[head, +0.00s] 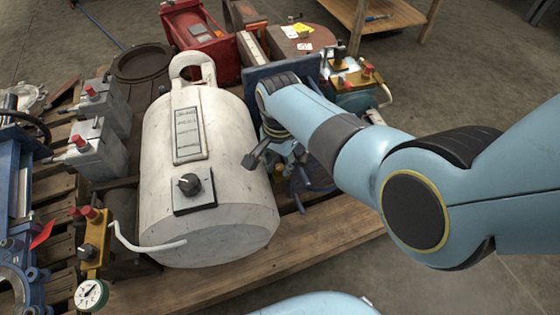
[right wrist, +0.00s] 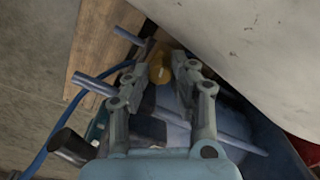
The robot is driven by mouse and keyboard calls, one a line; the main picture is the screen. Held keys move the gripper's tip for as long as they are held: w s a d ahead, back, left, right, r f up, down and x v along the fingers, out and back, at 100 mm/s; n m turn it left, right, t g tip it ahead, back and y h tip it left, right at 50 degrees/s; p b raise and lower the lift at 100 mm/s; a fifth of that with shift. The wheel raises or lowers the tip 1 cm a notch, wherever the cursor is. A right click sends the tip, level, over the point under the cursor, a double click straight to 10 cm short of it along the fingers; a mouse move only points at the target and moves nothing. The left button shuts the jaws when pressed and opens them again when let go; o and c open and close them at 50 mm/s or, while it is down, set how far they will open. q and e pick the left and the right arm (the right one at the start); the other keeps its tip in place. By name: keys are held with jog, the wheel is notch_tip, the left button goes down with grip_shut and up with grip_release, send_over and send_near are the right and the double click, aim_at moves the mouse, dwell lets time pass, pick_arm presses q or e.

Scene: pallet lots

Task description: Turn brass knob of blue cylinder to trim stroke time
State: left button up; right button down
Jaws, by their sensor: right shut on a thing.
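The brass knob (right wrist: 160,68) shows in the right wrist view between the fingertips of my right gripper (right wrist: 159,73), which is shut on it. The blue cylinder (right wrist: 172,101) lies under the gripper, with grey rods along it, and the fingers and palm hide much of it. In the head view my right gripper (head: 272,152) reaches down just right of a large white tank, and my arm hides most of the cylinder and the knob. My left gripper is not in view.
The white tank (head: 215,140) with a black dial stands close beside my right gripper. Grey boxes with red caps (head: 100,150) and a pressure gauge (head: 91,294) are at left. A red machine (head: 200,38) is behind. Bare wood (head: 310,240) lies in front.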

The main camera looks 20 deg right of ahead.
aim_at(280, 166)
jog(key=c, duration=1.1)
grip_release()
jog(key=shift+c, duration=0.2)
